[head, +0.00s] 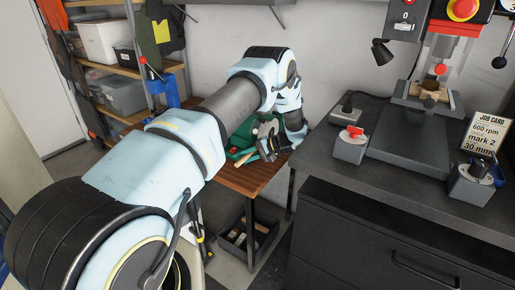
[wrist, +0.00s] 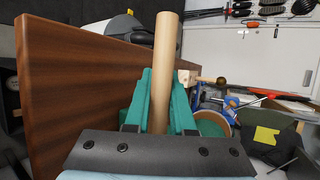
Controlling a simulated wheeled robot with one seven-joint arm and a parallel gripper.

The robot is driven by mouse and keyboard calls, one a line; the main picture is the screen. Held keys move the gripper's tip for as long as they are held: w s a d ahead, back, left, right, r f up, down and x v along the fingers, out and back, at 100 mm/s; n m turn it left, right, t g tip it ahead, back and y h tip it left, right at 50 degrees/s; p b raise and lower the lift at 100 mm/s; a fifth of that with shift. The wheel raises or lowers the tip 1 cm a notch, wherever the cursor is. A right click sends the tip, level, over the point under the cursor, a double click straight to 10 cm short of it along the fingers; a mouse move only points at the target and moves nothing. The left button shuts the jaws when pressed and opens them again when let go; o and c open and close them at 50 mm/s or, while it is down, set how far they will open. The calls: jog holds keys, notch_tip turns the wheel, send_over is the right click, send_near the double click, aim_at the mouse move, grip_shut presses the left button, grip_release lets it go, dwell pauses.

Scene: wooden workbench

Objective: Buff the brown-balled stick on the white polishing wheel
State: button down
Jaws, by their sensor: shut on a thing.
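My gripper (wrist: 162,78) has green fingers and is shut on a pale wooden stick (wrist: 165,40) in the wrist view. In the head view my gripper (head: 270,151) is low over the wooden bench (head: 245,180), close to a green machine (head: 244,134). A pale disc (head: 265,128), seemingly the polishing wheel, is partly hidden by my arm. A pale rounded form (wrist: 108,27) lies left of the stick in the wrist view; contact cannot be told.
A small brown ball (wrist: 221,81) on a short stick stands beside a pale wooden block (wrist: 187,77). A grey workbench (head: 330,170) with a press and job card (head: 484,134) is at the right. Shelves with bins (head: 103,40) are at the back left. A dark crate (head: 247,237) is below the bench.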

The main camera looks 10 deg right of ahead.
jog(key=shift+w+d+r, duration=0.1)
jog(key=shift+d+r, duration=0.05)
jog(key=shift+r, duration=0.05)
dwell(0.3)
jog(key=shift+s+a+p, duration=0.4)
jog(key=shift+a+p, duration=0.05)
jog(key=shift+p, duration=0.2)
jog(key=s+a+p, duration=0.4)
jog(key=s+a, duration=0.1)
jog(key=shift+f, duration=0.2)
